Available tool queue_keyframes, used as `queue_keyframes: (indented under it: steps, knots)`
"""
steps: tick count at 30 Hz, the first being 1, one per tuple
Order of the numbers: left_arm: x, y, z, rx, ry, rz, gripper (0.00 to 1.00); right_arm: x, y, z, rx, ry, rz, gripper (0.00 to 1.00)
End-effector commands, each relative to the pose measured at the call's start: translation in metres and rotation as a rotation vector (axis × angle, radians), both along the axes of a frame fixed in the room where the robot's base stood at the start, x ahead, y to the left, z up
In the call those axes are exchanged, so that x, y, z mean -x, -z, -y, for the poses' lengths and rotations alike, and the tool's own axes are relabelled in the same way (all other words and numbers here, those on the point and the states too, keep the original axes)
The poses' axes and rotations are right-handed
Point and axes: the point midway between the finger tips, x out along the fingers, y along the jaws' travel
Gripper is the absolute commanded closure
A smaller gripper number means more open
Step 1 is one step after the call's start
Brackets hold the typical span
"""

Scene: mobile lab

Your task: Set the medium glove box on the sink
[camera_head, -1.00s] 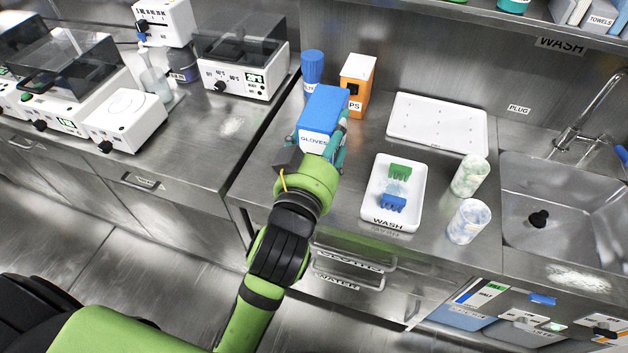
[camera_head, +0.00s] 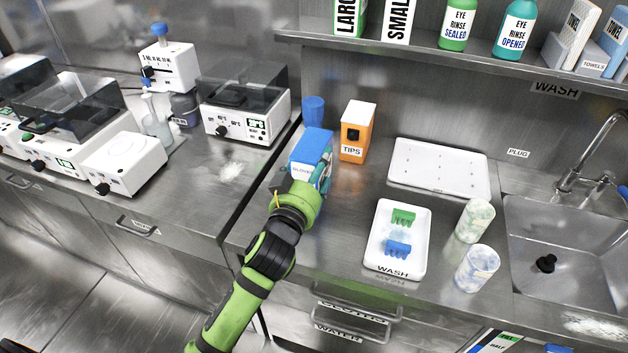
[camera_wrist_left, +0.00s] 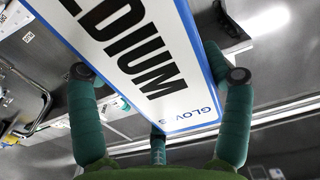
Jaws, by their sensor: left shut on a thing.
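The medium glove box (camera_head: 312,146), blue with a white label, is at the left part of the sink counter in the head view. My left gripper (camera_head: 308,174) is shut on it, with teal fingers at its sides. In the left wrist view the glove box (camera_wrist_left: 140,50) shows "MEDIUM" between the fingers of my left gripper (camera_wrist_left: 160,78). I cannot tell whether its underside touches the counter. The sink (camera_head: 575,250) is a steel basin at the right, with a black plug lying in it. My right gripper is not in view.
An orange tips box (camera_head: 357,132) and a blue-topped container (camera_head: 313,112) stand close to the glove box. A white wash tray (camera_head: 383,262), two speckled cups (camera_head: 475,220) and a flat white rack (camera_head: 440,168) lie towards the sink. A shelf (camera_head: 460,60) overhangs the back.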

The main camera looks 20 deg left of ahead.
Motion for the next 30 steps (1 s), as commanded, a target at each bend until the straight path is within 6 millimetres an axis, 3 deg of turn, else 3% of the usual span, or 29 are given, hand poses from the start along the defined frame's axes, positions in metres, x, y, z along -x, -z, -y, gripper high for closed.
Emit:
queue_keyframes:
  steps: [6, 19, 20, 21, 30]
  knots:
    - [0.001, 0.032, 0.000, 0.001, -0.001, -0.003, 0.68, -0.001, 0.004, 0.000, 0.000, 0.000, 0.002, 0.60]
    - [0.001, 0.039, 0.001, 0.000, 0.000, -0.001, 0.68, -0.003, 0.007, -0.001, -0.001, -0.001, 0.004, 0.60]
    - [0.001, 0.039, 0.000, 0.000, -0.001, -0.004, 0.09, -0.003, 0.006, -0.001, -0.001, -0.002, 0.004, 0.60]
    - [0.001, 0.039, 0.000, 0.000, 0.000, -0.004, 0.00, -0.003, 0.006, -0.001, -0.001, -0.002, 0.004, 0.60]
    - [0.001, 0.039, 0.000, 0.000, 0.000, -0.005, 0.00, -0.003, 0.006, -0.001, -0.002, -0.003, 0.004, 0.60]
